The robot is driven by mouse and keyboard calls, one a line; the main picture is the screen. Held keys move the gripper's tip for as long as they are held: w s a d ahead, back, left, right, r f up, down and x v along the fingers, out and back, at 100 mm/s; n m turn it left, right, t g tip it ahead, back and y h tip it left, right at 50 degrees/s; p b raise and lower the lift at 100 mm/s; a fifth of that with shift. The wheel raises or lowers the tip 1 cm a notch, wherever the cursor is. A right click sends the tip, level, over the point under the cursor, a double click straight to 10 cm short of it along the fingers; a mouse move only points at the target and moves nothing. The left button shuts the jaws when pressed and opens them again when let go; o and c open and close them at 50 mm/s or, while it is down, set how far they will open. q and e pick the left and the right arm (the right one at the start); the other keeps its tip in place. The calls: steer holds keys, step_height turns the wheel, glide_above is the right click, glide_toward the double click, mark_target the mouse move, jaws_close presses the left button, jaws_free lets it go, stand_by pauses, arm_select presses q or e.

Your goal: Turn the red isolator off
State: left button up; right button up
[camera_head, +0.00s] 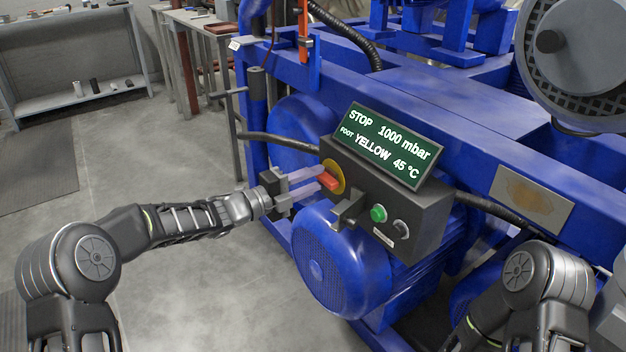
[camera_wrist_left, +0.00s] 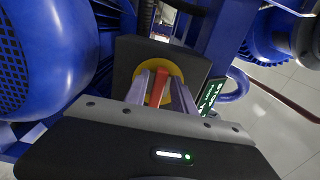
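The red isolator (camera_head: 328,182) is a red handle on a round yellow plate (camera_head: 337,171), on the left part of a dark control box (camera_head: 425,215). In the left wrist view the red handle (camera_wrist_left: 157,88) stands in front of the yellow plate (camera_wrist_left: 176,72). My left gripper (camera_head: 318,177) reaches it from the left, with one pale finger on each side of the handle. The fingers (camera_wrist_left: 160,88) are close to the handle, but I cannot tell whether they press on it. My right gripper is out of view; only part of that arm shows at lower right.
A green display (camera_head: 390,146) above the box reads STOP, 1000 mbar, YELLOW, 45 °C. A green button (camera_head: 378,213) and a dark knob (camera_head: 400,228) sit right of the isolator. A blue motor (camera_head: 342,262) lies below.

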arm_select(q)
steer(key=shift+o, duration=0.6)
steer(key=p+v, duration=0.1)
steer(key=v, duration=0.6)
steer(key=shift+s+a, duration=0.25)
steer(key=shift+a, duration=0.05)
